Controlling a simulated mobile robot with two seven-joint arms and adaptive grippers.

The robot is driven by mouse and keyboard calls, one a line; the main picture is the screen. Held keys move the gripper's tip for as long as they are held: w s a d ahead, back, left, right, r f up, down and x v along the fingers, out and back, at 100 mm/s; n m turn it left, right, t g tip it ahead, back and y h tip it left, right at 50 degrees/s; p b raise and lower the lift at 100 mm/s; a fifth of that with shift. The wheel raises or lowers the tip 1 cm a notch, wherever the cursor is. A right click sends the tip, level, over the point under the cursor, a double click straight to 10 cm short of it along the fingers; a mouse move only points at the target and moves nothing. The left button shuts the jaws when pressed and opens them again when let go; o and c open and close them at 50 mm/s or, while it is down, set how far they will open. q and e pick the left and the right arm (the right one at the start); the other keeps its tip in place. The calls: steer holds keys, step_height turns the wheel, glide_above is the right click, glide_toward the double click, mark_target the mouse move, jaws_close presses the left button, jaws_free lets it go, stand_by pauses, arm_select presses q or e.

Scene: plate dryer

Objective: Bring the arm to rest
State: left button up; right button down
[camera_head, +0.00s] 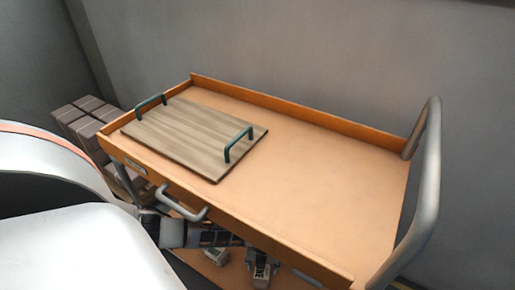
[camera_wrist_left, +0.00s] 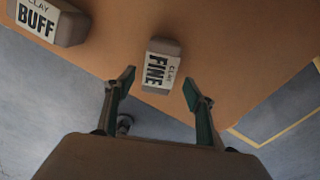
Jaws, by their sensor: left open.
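My left arm reaches low in front of the cart. My left gripper (camera_head: 262,262) is at its end, just below the cart's top edge. In the left wrist view the gripper (camera_wrist_left: 158,84) is open, its two green-padded fingers spread apart with nothing held. A clay block labelled FINE (camera_wrist_left: 160,68) lies on the orange lower shelf (camera_wrist_left: 230,50), ahead of and between the fingertips. A block labelled BUFF (camera_wrist_left: 47,20) lies on the same shelf at upper left. My right gripper is not in view.
The cart's orange top (camera_head: 320,170) carries a wooden board (camera_head: 190,135) with two dark handles; its right side is bare. A metal handle (camera_head: 185,205) sticks out at the front, and a push bar (camera_head: 428,185) stands at right. Grey-brown blocks (camera_head: 88,115) are stacked at left.

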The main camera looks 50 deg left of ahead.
arm_select(q)
step_height(320, 180, up, 2)
steer(key=shift+w, duration=0.1)
steer(key=shift+s, duration=0.2)
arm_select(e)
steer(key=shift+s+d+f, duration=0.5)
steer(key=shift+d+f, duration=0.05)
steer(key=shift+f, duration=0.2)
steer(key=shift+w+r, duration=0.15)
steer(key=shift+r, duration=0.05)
